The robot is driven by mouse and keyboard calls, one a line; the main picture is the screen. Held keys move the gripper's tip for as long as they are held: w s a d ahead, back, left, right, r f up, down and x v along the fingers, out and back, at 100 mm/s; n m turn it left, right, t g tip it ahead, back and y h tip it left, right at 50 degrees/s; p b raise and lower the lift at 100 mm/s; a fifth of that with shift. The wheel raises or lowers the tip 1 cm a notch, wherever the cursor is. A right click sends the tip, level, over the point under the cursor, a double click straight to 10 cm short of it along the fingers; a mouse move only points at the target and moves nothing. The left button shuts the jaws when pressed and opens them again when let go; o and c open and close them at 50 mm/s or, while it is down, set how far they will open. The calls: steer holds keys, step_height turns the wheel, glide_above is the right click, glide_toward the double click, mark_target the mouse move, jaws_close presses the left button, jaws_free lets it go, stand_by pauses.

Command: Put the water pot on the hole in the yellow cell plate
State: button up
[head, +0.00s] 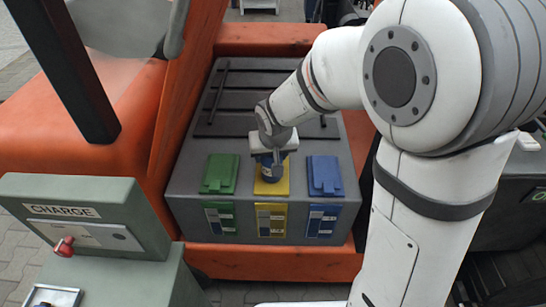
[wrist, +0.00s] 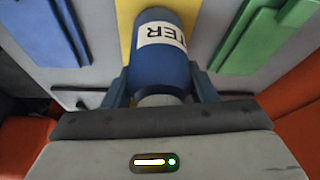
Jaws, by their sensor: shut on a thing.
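The water pot (wrist: 165,70) is a dark blue cylinder with a white label, the letters "TER" showing upside down in the wrist view. My gripper (head: 272,158) is shut on it, with a finger on each side. In the head view the pot (head: 268,172) is over the yellow cell plate (head: 273,188), in the middle of the battery box's front row. In the wrist view a yellow strip (wrist: 125,20) shows behind the pot. The hole is hidden, and I cannot tell whether the pot touches the plate.
A green cell lid (head: 219,174) lies left of the yellow plate and a blue one (head: 324,175) right of it. Dark bars (head: 219,92) cross the grey battery box (head: 190,150) behind. An orange frame (head: 165,110) rises at left, near a charge console (head: 85,212).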

steer(key=shift+f, duration=0.35)
steer(key=shift+f, duration=0.15)
steer(key=o, duration=1)
